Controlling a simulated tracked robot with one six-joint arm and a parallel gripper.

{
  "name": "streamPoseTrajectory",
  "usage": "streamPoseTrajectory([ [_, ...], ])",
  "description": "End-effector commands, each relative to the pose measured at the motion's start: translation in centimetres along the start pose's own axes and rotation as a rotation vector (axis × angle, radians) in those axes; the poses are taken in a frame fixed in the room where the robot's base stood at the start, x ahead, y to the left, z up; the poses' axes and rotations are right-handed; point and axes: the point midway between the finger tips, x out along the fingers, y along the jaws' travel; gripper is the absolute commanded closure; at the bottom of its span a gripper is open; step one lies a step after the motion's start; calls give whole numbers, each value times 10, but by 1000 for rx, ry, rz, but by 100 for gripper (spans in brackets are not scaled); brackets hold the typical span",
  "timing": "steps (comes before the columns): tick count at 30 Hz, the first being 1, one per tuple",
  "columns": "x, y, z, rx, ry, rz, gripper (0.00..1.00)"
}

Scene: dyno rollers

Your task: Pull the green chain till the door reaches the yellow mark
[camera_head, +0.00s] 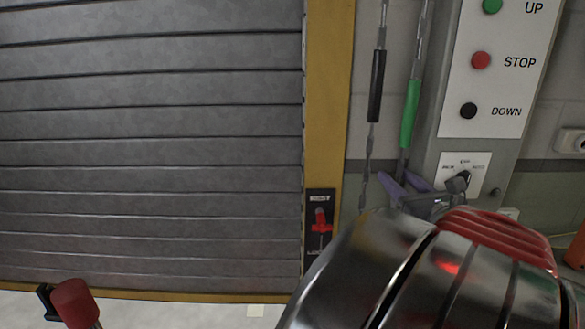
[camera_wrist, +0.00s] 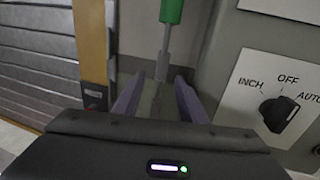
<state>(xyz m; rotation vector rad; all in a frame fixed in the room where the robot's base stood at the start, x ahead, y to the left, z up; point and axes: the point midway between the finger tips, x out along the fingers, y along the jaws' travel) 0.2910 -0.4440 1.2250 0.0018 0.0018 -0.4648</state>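The green chain hangs beside the control box, with a green sleeve (camera_head: 410,113) on it; the sleeve's lower end also shows at the top of the wrist view (camera_wrist: 171,10). My gripper (camera_head: 402,184) is just below the sleeve. Its two purple fingers (camera_wrist: 158,100) stand apart, with the grey chain links in line with the gap between them; I cannot tell whether the chain is fully inside. The grey slatted door (camera_head: 150,130) is down, its yellow bottom edge (camera_head: 190,296) near the floor. I cannot make out a separate yellow mark.
A chain with a black sleeve (camera_head: 376,86) hangs left of the green one. The control box (camera_head: 500,60) with UP, STOP and DOWN buttons and a selector knob (camera_wrist: 279,114) is close on the right. A red latch (camera_head: 320,220) sits on the yellow door post (camera_head: 328,120).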

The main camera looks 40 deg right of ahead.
Motion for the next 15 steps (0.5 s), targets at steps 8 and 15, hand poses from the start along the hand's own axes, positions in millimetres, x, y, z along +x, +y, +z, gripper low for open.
streamPoseTrajectory([
  [8, -1, 0, 1, -1, -2, 1, 62],
  [15, -16, 0, 1, -3, -3, 0, 62],
])
